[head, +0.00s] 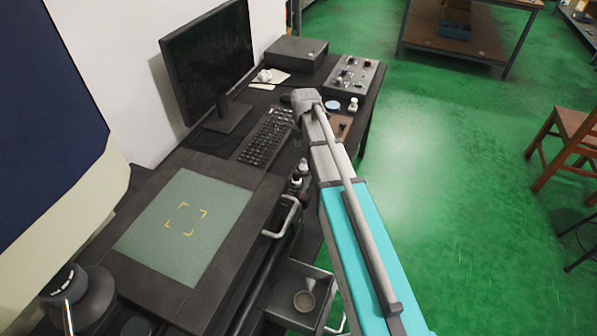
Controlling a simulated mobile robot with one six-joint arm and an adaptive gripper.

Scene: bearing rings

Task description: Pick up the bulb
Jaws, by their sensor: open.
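I cannot pick out a bulb for certain. A small white rounded object (353,104) stands near the right edge of the desk, beside a round blue-grey dish, and may be the bulb. It is too small to tell. My grey and teal arm reaches up from the lower right to the desk's right side. Its visible end is a grey joint left of the white object and apart from it in the picture. My gripper's fingers do not show; they are out of sight.
A monitor (208,62), keyboard (266,137) and control box (347,78) stand on the dark desk (222,146). Small bottles (297,181) stand by its front edge. A pale green mat (184,232) lies nearer. An open drawer (291,291) holds a small round dish (304,301).

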